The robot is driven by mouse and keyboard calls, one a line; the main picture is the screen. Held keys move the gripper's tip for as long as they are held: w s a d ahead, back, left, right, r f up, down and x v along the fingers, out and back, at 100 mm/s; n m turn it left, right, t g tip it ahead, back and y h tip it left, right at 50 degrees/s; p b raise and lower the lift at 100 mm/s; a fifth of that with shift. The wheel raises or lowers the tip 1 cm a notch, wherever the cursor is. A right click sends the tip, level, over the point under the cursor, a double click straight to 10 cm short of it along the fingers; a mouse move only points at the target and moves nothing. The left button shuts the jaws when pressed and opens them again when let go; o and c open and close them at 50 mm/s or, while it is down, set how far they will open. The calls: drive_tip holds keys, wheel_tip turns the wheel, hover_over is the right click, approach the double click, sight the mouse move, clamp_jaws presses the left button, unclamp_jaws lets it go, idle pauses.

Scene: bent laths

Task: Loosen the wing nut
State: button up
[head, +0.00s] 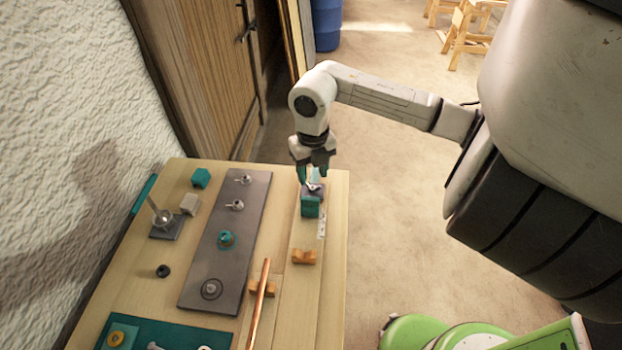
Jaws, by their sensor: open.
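A small teal block (310,207) with a dark top stands near the right edge of the wooden table (290,325). A small pale metal piece (314,187) on its top may be the wing nut; it is too small and too close to the fingers to tell. My gripper (314,178) points down at the block from above. Its fingers are open and reach down around the pale piece. I cannot tell whether they touch it.
A grey plate (198,289) holds two metal fittings (243,180), a teal knob (226,239) and a round boss (211,289).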

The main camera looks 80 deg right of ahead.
sight(313, 187)
drive_tip(key=shift+s+f, duration=0.1)
drive_tip(key=shift+f, duration=2)
clamp_jaws()
